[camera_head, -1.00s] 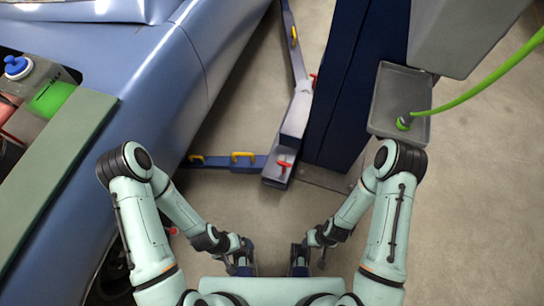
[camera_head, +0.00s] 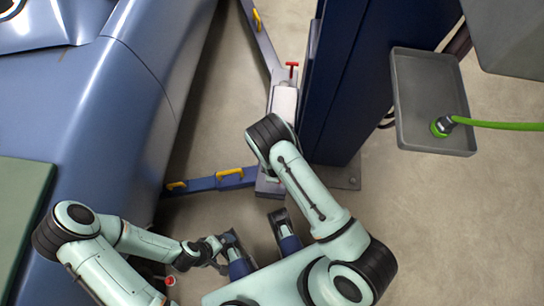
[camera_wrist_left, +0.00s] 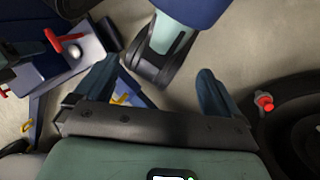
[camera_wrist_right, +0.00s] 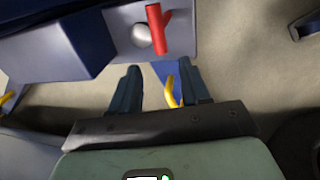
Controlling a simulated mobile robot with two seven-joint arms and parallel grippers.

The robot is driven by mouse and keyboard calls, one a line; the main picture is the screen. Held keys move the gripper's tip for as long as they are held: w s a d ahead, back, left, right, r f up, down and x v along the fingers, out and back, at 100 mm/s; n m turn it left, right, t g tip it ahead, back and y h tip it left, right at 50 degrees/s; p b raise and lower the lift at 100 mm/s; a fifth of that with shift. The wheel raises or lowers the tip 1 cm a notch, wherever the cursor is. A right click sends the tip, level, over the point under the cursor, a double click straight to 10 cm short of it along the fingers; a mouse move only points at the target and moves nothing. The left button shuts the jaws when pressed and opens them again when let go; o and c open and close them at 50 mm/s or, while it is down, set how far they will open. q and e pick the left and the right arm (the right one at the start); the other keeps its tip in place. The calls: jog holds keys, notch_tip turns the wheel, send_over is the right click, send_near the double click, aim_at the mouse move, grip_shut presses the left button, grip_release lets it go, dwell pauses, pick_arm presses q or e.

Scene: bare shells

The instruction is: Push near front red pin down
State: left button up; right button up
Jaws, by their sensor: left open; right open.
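A red pin (camera_wrist_right: 157,30) with a crossbar stands raised beside a silver knob on the grey bracket (camera_wrist_right: 190,38) in the right wrist view. A red pin (camera_wrist_left: 66,38) beside a silver knob also shows in the left wrist view. In the head view, my right arm hides the near pin; the far red pin (camera_head: 292,67) is visible. My right gripper (camera_wrist_right: 160,76) is open and empty, just short of the bracket and apart from the pin. My left gripper (camera_head: 229,241) is open and empty, left of the right one.
A blue lift column (camera_head: 350,80) stands beyond the bracket. Blue lift arms with yellow handles (camera_head: 230,172) extend left and away. The blue car body (camera_head: 110,90) fills the left side. A grey tray (camera_head: 432,95) with a green hose is right. Floor at right is clear.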

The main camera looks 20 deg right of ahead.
jog(key=f+b, duration=0.1)
jog(key=f, duration=0.2)
jog(key=w+f, duration=0.1)
jog(key=f, duration=0.2)
jog(key=d+f+b, duration=0.1)
jog(key=f, duration=0.2)
jog(key=shift+w+f+b, duration=0.3)
jog(key=shift+b, duration=0.05)
pick_arm(q)
jog(key=w+a+f+t, duration=0.1)
jog(key=w+a+f, duration=0.1)
jog(key=w+f, duration=0.2)
jog(key=shift+w+a+t+y, duration=0.2)
jog(key=shift+w+t+y, duration=0.15)
jog(key=shift+w, duration=0.25)
pick_arm(e)
jog(key=shift+w+f, duration=0.1)
jog(key=shift+f, duration=0.3)
pick_arm(q)
jog(key=shift+f, duration=0.1)
pick_arm(e)
grip_shut()
